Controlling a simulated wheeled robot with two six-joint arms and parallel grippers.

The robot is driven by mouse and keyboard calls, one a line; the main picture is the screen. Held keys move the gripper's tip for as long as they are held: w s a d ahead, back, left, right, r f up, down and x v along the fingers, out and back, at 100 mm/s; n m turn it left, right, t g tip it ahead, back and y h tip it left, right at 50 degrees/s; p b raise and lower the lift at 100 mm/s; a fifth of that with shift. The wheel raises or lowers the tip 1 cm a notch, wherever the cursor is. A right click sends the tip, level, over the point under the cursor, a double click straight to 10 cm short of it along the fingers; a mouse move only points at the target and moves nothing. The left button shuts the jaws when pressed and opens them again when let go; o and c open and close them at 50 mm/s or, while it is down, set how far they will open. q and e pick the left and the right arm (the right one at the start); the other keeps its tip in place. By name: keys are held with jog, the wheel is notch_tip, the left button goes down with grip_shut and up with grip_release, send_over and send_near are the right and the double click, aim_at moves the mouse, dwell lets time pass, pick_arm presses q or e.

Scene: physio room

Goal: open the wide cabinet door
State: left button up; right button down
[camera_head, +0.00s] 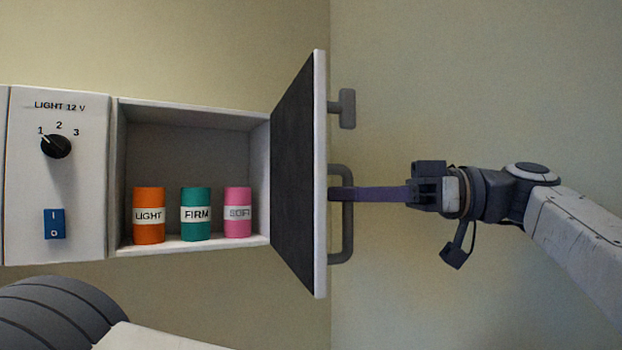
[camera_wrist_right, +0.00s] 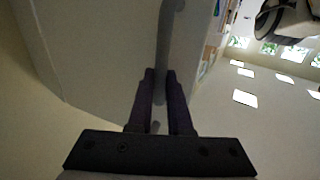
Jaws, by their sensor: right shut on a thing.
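The cabinet door (camera_head: 300,170) stands swung wide open on the right side of the cabinet (camera_head: 190,120), its dark inner face turned to the left. On its outer side are a grey bar handle (camera_head: 347,250) and a small grey knob or latch (camera_head: 347,108) above it. My right gripper (camera_head: 340,194) comes from the right and is shut on the bar handle. The right wrist view shows its two purple fingers (camera_wrist_right: 160,85) on either side of the handle (camera_wrist_right: 165,50). My left gripper is not in view; a part of my left arm seems to show at the lower left.
Inside the cabinet stand three rolls: orange LIGHT (camera_head: 149,230), teal FIRM (camera_head: 196,230) and pink SOFT (camera_head: 237,228). On the left a panel (camera_head: 85,180) carries a black dial (camera_head: 56,146) and a blue switch (camera_head: 54,223).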

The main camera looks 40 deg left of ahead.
jog(key=shift+w+d+r+p, duration=0.1)
jog(key=shift+w+d+p, duration=0.2)
jog(key=shift+w, duration=0.45)
jog(key=shift+w+d+p, duration=0.2)
jog(key=shift+w+p, duration=0.05)
jog(key=shift+w, duration=0.45)
jog(key=c, duration=0.8)
grip_release()
jog(key=shift+a, duration=0.15)
jog(key=shift+c, duration=0.2)
